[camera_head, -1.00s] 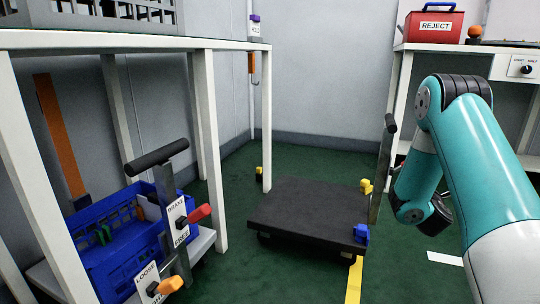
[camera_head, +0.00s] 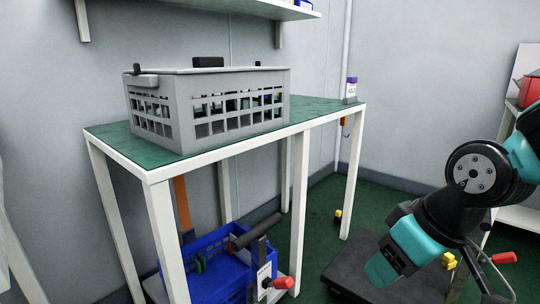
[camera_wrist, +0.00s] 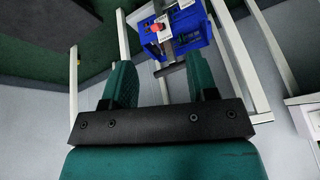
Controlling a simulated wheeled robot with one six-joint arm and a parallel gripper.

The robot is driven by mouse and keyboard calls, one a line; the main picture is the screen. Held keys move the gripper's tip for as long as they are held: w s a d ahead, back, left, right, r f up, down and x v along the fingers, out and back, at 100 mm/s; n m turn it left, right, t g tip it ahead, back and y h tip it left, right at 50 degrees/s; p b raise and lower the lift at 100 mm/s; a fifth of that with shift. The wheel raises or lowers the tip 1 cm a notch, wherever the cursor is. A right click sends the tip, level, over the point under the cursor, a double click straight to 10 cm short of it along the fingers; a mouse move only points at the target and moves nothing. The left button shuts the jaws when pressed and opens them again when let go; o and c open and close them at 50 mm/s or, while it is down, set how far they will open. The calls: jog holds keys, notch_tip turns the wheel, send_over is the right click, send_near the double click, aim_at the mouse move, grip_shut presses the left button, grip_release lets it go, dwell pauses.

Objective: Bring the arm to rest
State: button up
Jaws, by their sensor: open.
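My arm (camera_head: 475,175) is at the right of the head view, bent, with its wrist hanging over the dark platform cart. My gripper (camera_head: 382,270) points down and to the left there. In the wrist view my gripper (camera_wrist: 160,78) shows two teal fingers set wide apart with nothing between them. Beyond the fingers the wrist view shows the blue crate (camera_wrist: 178,40) on the lower trolley, with its red-handled lever. No contact between my gripper and anything shows.
A green-topped table (camera_head: 110,133) bears a grey lidded crate (camera_head: 205,110) and a small purple-capped bottle (camera_head: 351,88). Under it stands a blue crate (camera_head: 215,262) on a trolley. The dark platform cart (camera_head: 350,275) lies below my gripper. Green floor shows between table and cart.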

jog(key=s+a+r+n+g+p, duration=0.1)
jog(key=s+a+r+g+p, duration=0.25)
jog(key=s+r, duration=0.5)
notch_tip(320, 180, up, 35)
jog(key=s+p, duration=0.1)
jog(key=p, duration=3.5)
jog(key=shift+s+y+p, duration=0.3)
